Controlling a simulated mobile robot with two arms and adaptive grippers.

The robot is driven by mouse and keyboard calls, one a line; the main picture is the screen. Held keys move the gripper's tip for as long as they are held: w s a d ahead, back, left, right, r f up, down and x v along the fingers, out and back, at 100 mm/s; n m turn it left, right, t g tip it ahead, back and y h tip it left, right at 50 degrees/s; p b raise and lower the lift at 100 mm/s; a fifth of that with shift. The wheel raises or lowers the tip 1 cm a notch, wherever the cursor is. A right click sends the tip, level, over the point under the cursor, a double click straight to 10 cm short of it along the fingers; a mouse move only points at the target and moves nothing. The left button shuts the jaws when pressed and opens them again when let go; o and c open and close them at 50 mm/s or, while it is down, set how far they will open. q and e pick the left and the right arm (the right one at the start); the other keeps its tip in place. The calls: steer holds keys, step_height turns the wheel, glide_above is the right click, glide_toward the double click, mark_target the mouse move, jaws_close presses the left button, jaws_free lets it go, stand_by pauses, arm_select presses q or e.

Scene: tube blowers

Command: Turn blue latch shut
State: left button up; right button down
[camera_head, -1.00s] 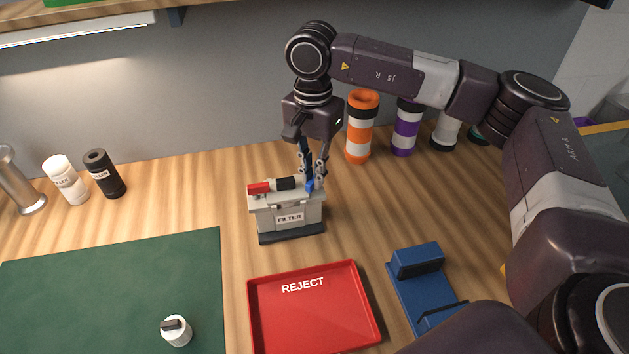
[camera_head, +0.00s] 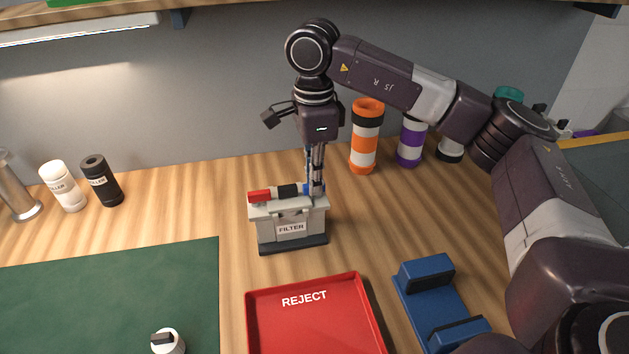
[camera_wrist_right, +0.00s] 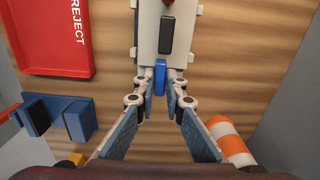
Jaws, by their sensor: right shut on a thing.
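The blue latch (camera_head: 307,189) is at the right end of the top of a grey box labelled FILTER (camera_head: 291,229). In the right wrist view the latch (camera_wrist_right: 160,77) lies lengthwise, roughly in line with the black block on the box top. My right gripper (camera_head: 316,190) reaches down from above and is shut on the latch, with one fingertip on each side of it. In the head view the fingers partly hide the latch. My left gripper is not in view.
A red REJECT tray (camera_head: 315,319) lies in front of the box, and a blue cradle (camera_head: 437,305) to its right. An orange-and-white striped tube (camera_head: 364,153) stands close behind on the right. A green mat (camera_head: 110,295) covers the left front; bare wood lies left of the box.

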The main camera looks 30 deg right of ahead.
steer(key=shift+w+r+m, duration=0.1)
steer(key=shift+m, duration=0.3)
steer(key=c, duration=2)
jaws_free()
step_height(320, 180, up, 12)
